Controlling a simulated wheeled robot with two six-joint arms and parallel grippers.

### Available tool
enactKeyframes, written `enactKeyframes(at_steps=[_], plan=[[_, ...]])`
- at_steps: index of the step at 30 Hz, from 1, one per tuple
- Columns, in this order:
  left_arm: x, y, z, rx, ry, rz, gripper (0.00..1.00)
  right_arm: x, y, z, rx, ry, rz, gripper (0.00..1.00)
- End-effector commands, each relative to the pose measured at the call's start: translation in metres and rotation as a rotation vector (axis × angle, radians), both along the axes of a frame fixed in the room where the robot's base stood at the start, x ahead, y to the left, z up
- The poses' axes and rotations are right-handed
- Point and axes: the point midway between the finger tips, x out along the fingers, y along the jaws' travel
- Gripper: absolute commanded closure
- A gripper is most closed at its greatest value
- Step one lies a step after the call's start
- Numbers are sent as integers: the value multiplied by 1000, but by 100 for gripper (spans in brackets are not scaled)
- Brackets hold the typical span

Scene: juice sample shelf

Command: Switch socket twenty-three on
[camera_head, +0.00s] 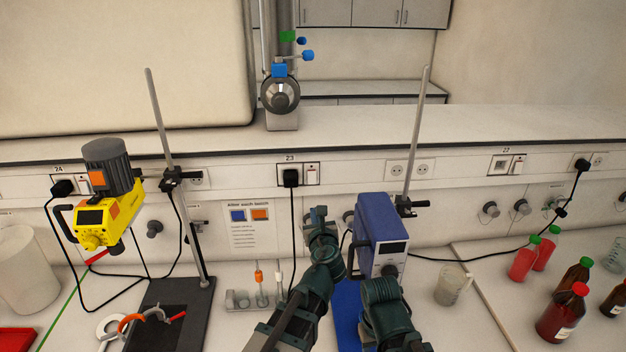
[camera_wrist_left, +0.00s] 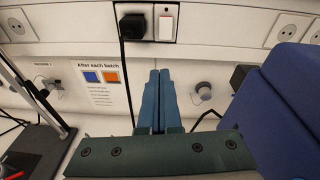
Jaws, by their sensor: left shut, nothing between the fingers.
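Socket twenty-three (camera_head: 298,174) is on the wall rail, under a "23" label. A black plug (camera_head: 290,177) with a hanging cord sits in its left half. Its white rocker switch (camera_head: 311,174) is on the right and also shows in the left wrist view (camera_wrist_left: 166,24), with a small red mark near its top. I cannot tell its on or off position. My left gripper (camera_head: 319,214) is shut and empty, below and slightly right of the switch. In the left wrist view its blue fingers (camera_wrist_left: 157,85) point up toward the socket, apart from it. My right gripper is not distinguishable.
A blue device (camera_head: 381,232) on a stand is close right of my left gripper. A yellow motor unit (camera_head: 105,205) stands left. A printed notice (camera_head: 250,228) hangs below the socket. Bottles (camera_head: 562,312) stand at the right. The wall around the switch is clear.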

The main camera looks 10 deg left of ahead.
Motion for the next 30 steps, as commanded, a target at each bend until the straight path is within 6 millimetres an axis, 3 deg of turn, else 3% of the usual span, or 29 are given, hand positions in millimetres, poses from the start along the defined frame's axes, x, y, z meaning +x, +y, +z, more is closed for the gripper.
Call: enactKeyframes(at_steps=[4, 17, 23, 30], plan=[[5, -4, 13, 100, -2, -44, 100, 0, 0, 6, 0, 0, -1, 50], [9, -4, 12, 117, -2, -50, 100, 0, 0, 5, 0, 0, -1, 50], [36, 3, 8, 115, -2, -49, 100, 0, 0, 0, 0, 0, -1, 50], [84, 17, 1, 116, -2, -48, 100, 0, 0, -7, 0, -1, -2, 50]])
